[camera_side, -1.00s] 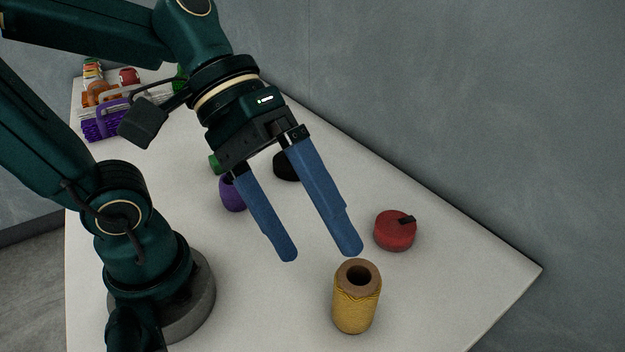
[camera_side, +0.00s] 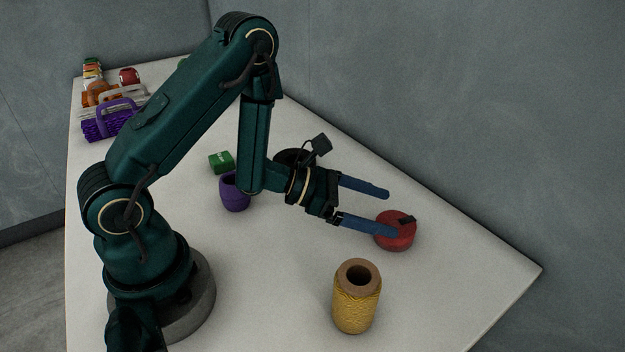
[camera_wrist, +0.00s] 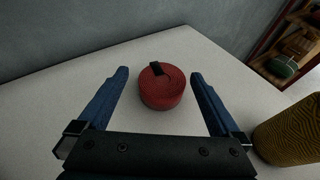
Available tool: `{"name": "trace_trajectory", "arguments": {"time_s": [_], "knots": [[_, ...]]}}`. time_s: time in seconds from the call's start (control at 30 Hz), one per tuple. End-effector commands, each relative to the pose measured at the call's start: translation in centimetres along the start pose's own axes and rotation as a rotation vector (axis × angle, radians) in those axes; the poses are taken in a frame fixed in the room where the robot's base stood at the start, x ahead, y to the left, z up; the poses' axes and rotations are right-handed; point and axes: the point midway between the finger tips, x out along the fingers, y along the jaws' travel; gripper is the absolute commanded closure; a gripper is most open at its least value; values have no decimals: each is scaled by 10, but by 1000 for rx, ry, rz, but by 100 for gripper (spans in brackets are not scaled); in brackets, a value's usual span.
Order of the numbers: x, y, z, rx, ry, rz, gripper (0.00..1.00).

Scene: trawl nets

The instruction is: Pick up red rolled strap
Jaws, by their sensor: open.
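The red rolled strap (camera_side: 394,236) is a flat round roll with a black tab on top. It lies on the white table. In the wrist view the strap (camera_wrist: 162,88) is near the middle, just beyond and between my blue fingertips. My gripper (camera_side: 393,214) is open and empty, with its fingers stretched out low toward the strap. In the side view the nearer finger overlaps the strap in the picture. I cannot tell if it touches. The gripper (camera_wrist: 160,73) shows both fingers spread in the wrist view.
A yellow twine spool (camera_side: 356,305) stands upright in front of the strap, at right in the wrist view (camera_wrist: 290,135). A purple cup (camera_side: 235,192), a green box (camera_side: 221,162) and a purple basket (camera_side: 108,122) are farther left. The table right of the strap is clear.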

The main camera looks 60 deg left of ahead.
Motion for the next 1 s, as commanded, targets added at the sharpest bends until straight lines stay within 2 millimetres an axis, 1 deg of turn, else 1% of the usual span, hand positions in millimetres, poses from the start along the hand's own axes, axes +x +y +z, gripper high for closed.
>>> {"name": "trace_trajectory", "arguments": {"time_s": [0.03, 0.17, 0.47, 0.6, 0.73, 0.83, 1.0], "knots": [[0, -2, -8, -14, 17, -5, 0], [3, -4, -15, -25, 32, -11, 0], [29, -5, -15, -24, 30, -14, 0], [50, -5, -16, -23, 29, -14, 0], [65, -5, -16, -23, 29, -13, 0], [72, -5, -16, -24, 30, -11, 0], [76, -5, -16, -25, 30, -11, 0]]}}
